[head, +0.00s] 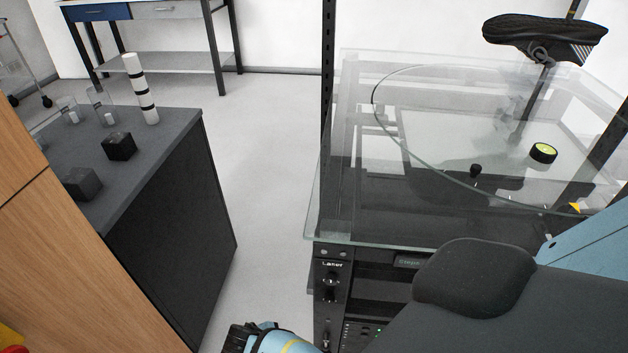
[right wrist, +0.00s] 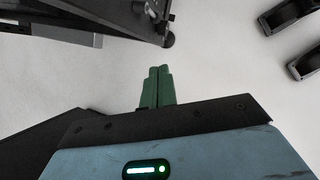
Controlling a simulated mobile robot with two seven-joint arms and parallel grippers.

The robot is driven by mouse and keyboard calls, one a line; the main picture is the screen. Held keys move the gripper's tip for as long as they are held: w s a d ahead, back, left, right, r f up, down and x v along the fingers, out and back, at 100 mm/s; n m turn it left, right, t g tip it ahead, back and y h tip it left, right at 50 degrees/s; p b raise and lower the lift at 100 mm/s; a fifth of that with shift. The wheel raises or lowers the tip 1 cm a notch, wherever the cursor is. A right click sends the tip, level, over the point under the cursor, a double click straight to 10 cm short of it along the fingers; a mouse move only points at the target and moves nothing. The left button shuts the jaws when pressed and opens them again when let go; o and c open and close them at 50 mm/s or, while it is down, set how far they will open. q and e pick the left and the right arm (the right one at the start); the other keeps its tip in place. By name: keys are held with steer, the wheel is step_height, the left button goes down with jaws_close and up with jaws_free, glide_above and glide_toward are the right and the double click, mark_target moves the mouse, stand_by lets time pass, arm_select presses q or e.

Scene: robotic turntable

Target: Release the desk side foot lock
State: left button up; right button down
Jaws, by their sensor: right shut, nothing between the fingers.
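The turntable rig (head: 325,232) stands on the right in the head view, with a clear glass top and a dark front panel. Its feet are hidden there. In the right wrist view, the green fingers of my right gripper (right wrist: 158,78) are shut together, empty, above the pale floor. A dark frame with a small round foot or caster (right wrist: 169,40) lies just beyond the fingertips, apart from them in the picture. I cannot tell which part is the foot lock. My left gripper is not in view.
A grey desk (head: 170,150) with small blocks and a striped white post (head: 140,88) stands at left. Bare floor (head: 262,140) runs between desk and rig. Dark objects (right wrist: 288,14) lie at right in the wrist view.

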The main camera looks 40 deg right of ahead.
mark_target(326, 341)
arm_select(q)
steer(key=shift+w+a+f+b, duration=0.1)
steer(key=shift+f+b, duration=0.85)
steer(key=shift+b, duration=0.15)
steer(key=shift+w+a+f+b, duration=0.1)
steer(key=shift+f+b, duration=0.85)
steer(key=shift+b, duration=0.1)
arm_select(e)
steer(key=s+d+r+x, duration=0.1)
steer(key=d+x, duration=0.1)
steer(key=x, duration=1.1)
steer(key=shift+s+r, duration=0.15)
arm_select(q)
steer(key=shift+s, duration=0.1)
arm_select(e)
steer(key=shift+d, duration=0.1)
